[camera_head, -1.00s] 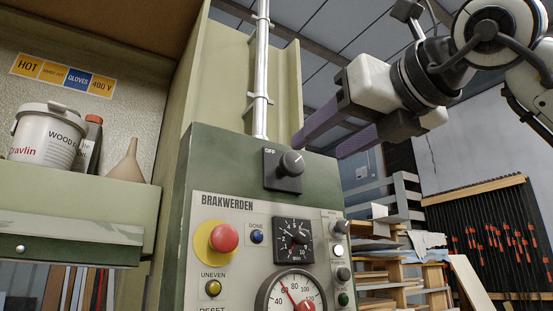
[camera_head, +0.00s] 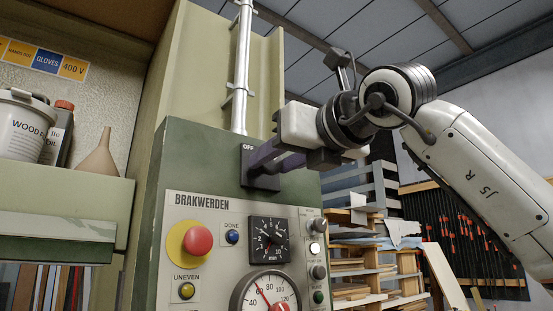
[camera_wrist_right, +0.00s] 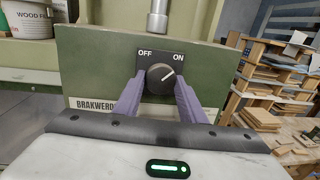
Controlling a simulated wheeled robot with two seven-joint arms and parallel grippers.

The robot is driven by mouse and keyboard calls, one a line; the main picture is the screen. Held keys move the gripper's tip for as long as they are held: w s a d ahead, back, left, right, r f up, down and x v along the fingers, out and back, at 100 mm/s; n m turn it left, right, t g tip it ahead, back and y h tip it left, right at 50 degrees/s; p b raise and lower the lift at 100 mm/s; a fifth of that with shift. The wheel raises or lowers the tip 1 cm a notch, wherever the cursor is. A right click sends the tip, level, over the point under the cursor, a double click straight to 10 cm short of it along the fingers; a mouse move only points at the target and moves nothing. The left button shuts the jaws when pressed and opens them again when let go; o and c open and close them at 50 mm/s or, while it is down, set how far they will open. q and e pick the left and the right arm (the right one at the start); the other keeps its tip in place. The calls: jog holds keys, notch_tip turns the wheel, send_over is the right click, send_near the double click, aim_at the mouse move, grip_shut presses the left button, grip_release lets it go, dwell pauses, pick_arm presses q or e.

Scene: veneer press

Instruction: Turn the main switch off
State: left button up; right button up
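The main switch is a black knob on a dark square plate (camera_head: 262,182) on the green top of the control box. In the right wrist view the knob (camera_wrist_right: 160,79) shows between the labels OFF and ON, its white pointer line slanting up and right towards ON. My right gripper (camera_wrist_right: 160,82) has its purple fingers on either side of the knob, with a gap between them; whether they touch it I cannot tell. In the head view the right gripper (camera_head: 274,160) covers the knob and part of the plate. My left gripper is not in view.
Below the switch, the panel carries a red button (camera_head: 198,240) on yellow, a small dial (camera_head: 270,241), a gauge (camera_head: 265,292) and small knobs. A metal conduit (camera_head: 241,70) rises above the box. A shelf with a bucket (camera_head: 22,125) is left; stacked boards (camera_head: 365,250) stand right.

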jog(key=c, duration=0.5)
jog(key=shift+o, duration=0.2)
jog(key=n+p, duration=0.1)
jog(key=n, duration=0.4)
jog(key=shift+d+r+y, duration=0.1)
jog(key=shift+y, duration=0.3)
jog(key=n+y+p, duration=0.1)
jog(key=n+p, duration=0.1)
jog(key=n, duration=0.4)
jog(key=shift+w+d+g, duration=0.1)
jog(key=shift+g, duration=0.3)
jog(key=n, duration=0.4)
jog(key=shift+y+p, duration=0.3)
jog(key=shift+w+r+n+g, duration=0.1)
jog(key=shift+n+g, duration=0.4)
jog(key=shift+n, duration=1.9)
jog(key=o, duration=1)
